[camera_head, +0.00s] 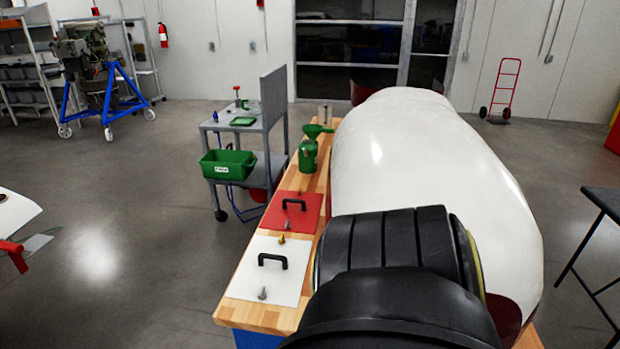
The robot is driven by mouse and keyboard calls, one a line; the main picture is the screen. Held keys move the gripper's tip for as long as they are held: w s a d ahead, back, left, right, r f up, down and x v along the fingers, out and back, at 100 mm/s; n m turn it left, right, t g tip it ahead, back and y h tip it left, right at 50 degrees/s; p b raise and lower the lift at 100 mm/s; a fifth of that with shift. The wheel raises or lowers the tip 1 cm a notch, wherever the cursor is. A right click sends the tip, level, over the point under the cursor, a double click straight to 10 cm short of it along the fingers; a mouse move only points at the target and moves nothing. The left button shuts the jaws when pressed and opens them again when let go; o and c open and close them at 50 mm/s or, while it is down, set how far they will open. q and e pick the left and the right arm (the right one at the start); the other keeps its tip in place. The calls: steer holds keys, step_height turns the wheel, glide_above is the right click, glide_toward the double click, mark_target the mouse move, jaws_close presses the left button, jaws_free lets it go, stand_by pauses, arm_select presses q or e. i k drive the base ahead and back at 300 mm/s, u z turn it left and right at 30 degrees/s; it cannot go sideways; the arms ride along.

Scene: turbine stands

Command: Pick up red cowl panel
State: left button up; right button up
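The red cowl panel (313,208) is a flat red square with a black handle (294,204). It lies on the wooden bench (319,180), just beyond a similar white panel (240,285). Its right edge is close to a large white rounded body and a black ribbed cylinder. No gripper shows at the red panel, and nothing holds it. Neither of my grippers can be made out in this view.
The black ribbed cylinder (385,240) and white rounded body (430,160) hide much of the bench. Green containers (308,155) stand behind the red panel. A grey cart (275,120) with a green bin (228,164) is left of the bench.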

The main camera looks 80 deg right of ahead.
mark_target(302, 211)
steer(key=z, duration=1.45)
steer(key=k, duration=0.15)
steer(key=z, duration=0.9)
steer(key=i, duration=0.45)
